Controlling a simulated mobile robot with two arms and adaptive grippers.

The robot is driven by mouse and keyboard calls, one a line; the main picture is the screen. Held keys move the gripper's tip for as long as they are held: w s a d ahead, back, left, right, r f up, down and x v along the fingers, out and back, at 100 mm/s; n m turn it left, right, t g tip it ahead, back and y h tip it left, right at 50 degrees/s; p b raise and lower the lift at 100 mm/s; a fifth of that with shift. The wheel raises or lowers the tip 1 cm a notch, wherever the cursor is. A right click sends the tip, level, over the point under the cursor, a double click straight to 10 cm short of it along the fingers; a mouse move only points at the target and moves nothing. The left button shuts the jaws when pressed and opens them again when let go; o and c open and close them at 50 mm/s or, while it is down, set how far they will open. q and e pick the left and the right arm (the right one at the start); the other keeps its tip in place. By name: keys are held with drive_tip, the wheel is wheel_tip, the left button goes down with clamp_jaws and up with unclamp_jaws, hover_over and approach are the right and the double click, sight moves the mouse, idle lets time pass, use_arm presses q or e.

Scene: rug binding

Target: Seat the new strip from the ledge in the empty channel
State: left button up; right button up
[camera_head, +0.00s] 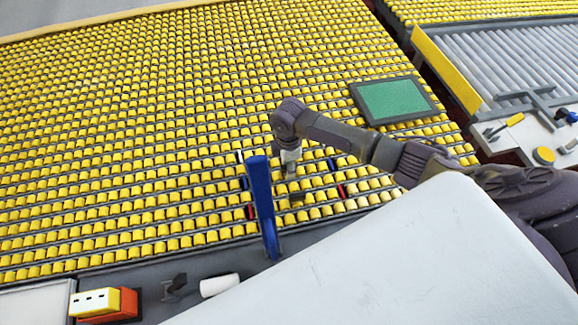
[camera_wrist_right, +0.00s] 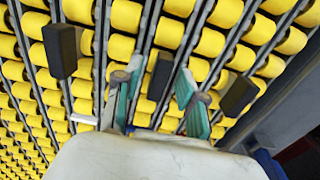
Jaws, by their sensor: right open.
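My right gripper (camera_head: 291,173) points down over the yellow roller bed. In the right wrist view its two teal fingers (camera_wrist_right: 157,92) are spread open. A dark block (camera_wrist_right: 160,76) shows between the fingers in that view, with no grip on it. I cannot tell how far below the tips it is. Two more dark blocks stand to its left (camera_wrist_right: 60,50) and right (camera_wrist_right: 239,96). A small dark piece (camera_head: 297,197) shows just below the gripper in the head view. I cannot tell which piece is the new strip, nor which channel is empty. My left gripper is not in view.
A blue upright post (camera_head: 263,205) stands close left of the gripper, at the bed's front edge. A green panel (camera_head: 393,99) in a dark frame lies behind my right arm. A yellow and orange block (camera_head: 100,303) and a white cylinder (camera_head: 219,285) lie on the front ledge (camera_head: 150,272).

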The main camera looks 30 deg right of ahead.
wheel_tip(320, 180, up, 11)
drive_tip(key=b, duration=0.1)
drive_tip(key=shift+r, duration=0.2)
drive_tip(key=shift+f, duration=0.1)
idle(0.4)
